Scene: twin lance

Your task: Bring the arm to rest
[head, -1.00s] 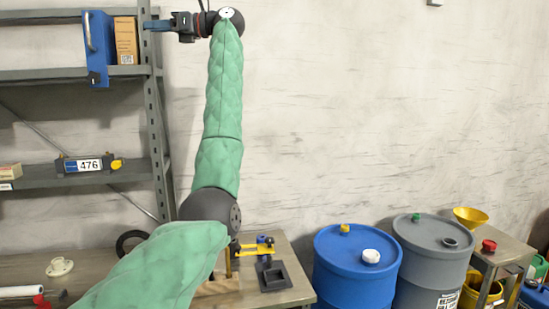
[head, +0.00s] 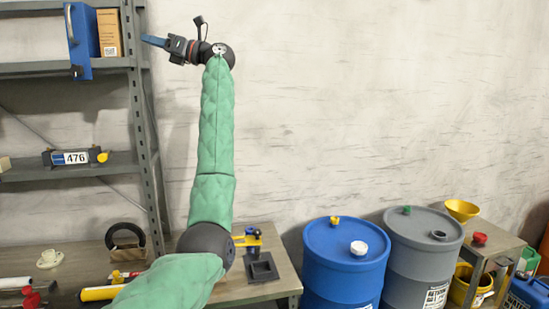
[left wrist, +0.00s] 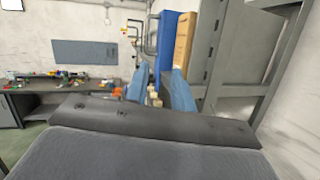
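My left arm, in a green quilted sleeve, rises up the head view. My left gripper (head: 148,41) is at its upper end, pointing left, just right of the shelf post. In the left wrist view its two blue fingers (left wrist: 160,78) stand apart with nothing held between them. My right gripper is not in view.
The grey shelf rack (head: 142,120) is close to the gripper. Bare wall (head: 370,100) is right of the arm.

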